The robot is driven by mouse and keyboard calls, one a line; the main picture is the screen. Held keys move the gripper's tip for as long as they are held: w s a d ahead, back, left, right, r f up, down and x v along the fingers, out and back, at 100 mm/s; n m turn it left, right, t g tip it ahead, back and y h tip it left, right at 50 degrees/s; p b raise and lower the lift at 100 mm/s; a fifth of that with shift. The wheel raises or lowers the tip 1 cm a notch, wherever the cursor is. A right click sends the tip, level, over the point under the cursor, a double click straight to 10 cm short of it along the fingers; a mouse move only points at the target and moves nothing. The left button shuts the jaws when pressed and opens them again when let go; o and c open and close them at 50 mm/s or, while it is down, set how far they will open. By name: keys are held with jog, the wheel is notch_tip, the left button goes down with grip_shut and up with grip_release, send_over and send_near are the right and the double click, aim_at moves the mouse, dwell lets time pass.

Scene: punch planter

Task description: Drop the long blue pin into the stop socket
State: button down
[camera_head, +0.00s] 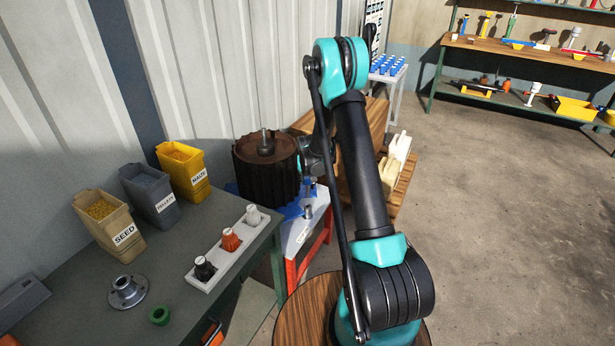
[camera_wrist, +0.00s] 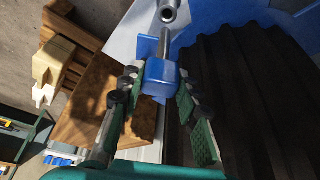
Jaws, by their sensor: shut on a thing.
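The long blue pin has a blue block head (camera_wrist: 160,78) and a grey shaft. My gripper (camera_wrist: 158,84) is shut on the blue head, one finger on each side. The shaft points toward the top of the wrist view. Its end lies just short of a round, open grey socket (camera_wrist: 171,9), apart from it in the picture; the true gap is hard to judge. In the head view my gripper is mostly hidden behind my arm. There, a short grey cylinder (camera_head: 308,212), perhaps that socket, stands on a pale plate with a red frame.
A dark ribbed drum (camera_head: 266,172) stands close to my gripper and fills the right of the wrist view (camera_wrist: 245,95). A wooden crate (camera_head: 375,130) and cream blocks (camera_head: 397,155) are behind my arm. A bench with bins (camera_head: 108,222) stands at left. Open floor lies at right.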

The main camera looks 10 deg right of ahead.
aim_at(308, 197)
jog(key=shift+f, duration=1.7)
jog(key=shift+f, duration=4.05)
jog(key=c, duration=1)
grip_release()
jog(key=shift+r, duration=0.1)
jog(key=v, duration=1.1)
jog(key=shift+s+r, duration=0.25)
jog(key=shift+r, duration=0.1)
